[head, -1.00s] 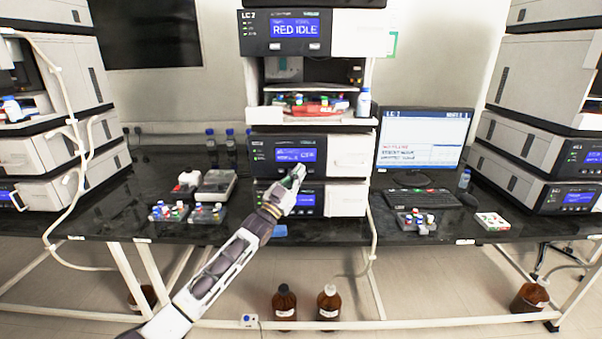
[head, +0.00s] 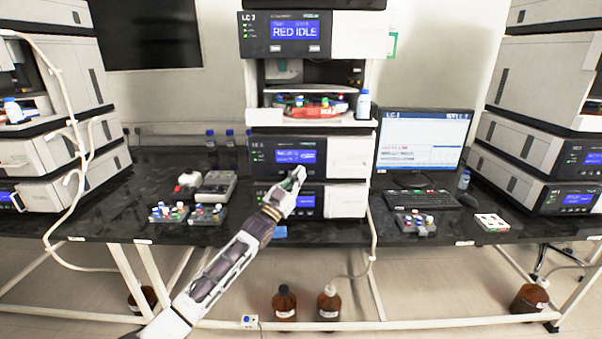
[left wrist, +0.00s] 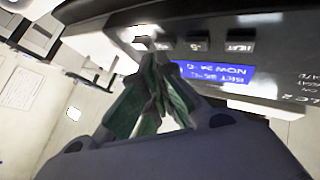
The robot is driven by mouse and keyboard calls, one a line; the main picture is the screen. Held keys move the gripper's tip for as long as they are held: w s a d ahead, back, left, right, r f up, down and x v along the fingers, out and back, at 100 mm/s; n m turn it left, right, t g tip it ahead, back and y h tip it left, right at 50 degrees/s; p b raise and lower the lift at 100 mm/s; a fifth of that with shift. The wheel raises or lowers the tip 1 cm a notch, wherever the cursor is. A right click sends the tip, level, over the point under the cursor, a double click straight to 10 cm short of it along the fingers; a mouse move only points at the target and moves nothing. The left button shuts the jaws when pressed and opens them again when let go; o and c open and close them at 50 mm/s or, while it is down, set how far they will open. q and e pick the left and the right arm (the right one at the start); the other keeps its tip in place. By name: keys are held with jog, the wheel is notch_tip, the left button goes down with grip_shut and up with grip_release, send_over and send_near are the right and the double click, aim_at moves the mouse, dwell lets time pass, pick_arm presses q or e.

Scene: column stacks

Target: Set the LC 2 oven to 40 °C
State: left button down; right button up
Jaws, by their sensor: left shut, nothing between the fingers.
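The LC 2 oven (head: 350,157) is the white and dark module in the middle stack, just above the lowest one. Its blue display (head: 298,156) is lit. In the left wrist view, the panel is turned over, with the label LC 2 (left wrist: 296,101) and a blue display (left wrist: 215,72) that seems to read NOW 34; the set value is too blurred to read. A HEAT button (left wrist: 240,42) and a 5-step button (left wrist: 198,43) show beside the display. My left gripper (head: 300,172) is shut and empty, its tips (left wrist: 150,50) close to the button row; contact cannot be told.
The bottom module (head: 345,198) lies below the oven, and a tray with vials (head: 310,108) above it. A monitor (head: 422,140) and keyboard (head: 420,199) stand to the right. Vial racks (head: 190,213) sit on the dark bench to the left.

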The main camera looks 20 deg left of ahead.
pick_arm(q)
jog(key=shift+s+d, duration=0.15)
jog(key=shift+s, duration=0.25)
jog(key=shift+p, duration=0.4)
jog(key=shift+w+a+b, duration=0.25)
jog(key=shift+w+b, duration=0.1)
jog(key=shift+w, duration=0.45)
dwell(1.4)
jog(key=shift+s, duration=0.1)
dwell(0.3)
jog(key=shift+s+d+p, duration=0.25)
jog(key=shift+s+p, duration=0.45)
jog(key=shift+s, duration=0.1)
